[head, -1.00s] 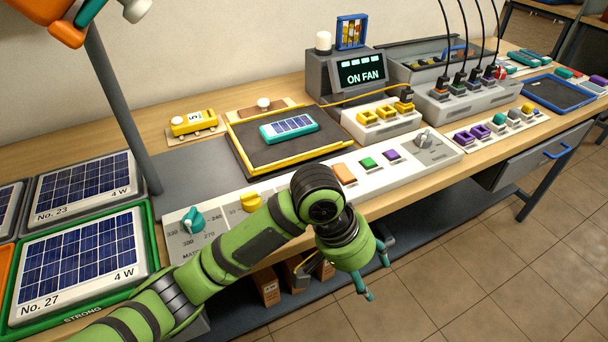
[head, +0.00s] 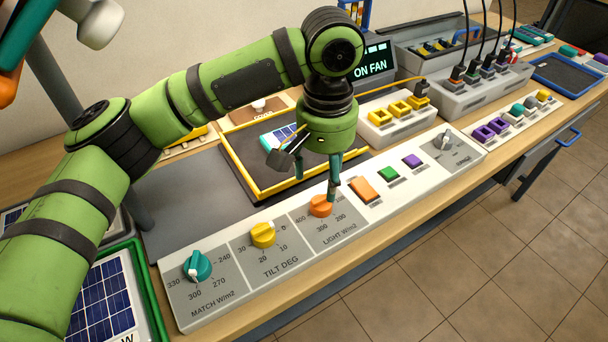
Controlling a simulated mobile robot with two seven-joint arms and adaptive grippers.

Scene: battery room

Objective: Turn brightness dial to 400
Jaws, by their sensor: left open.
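The orange dial (head: 320,206) sits on the light control panel (head: 215,303) in the section marked LIGHT W/m2, with 400, 300 and 200 readable around it. My left gripper (head: 319,184) points down just above and behind this dial, with its teal fingers apart. One finger is close to the dial's right side; I cannot tell whether it touches. The dial's pointer is too small to read surely. My right gripper is not in view.
Orange (head: 363,189), green (head: 388,174) and purple (head: 412,161) buttons and a grey knob (head: 444,141) lie right of the dial. Behind the gripper, a small solar panel (head: 277,135) lies in a yellow-edged tray (head: 262,194). A display (head: 371,66) reads ON FAN.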

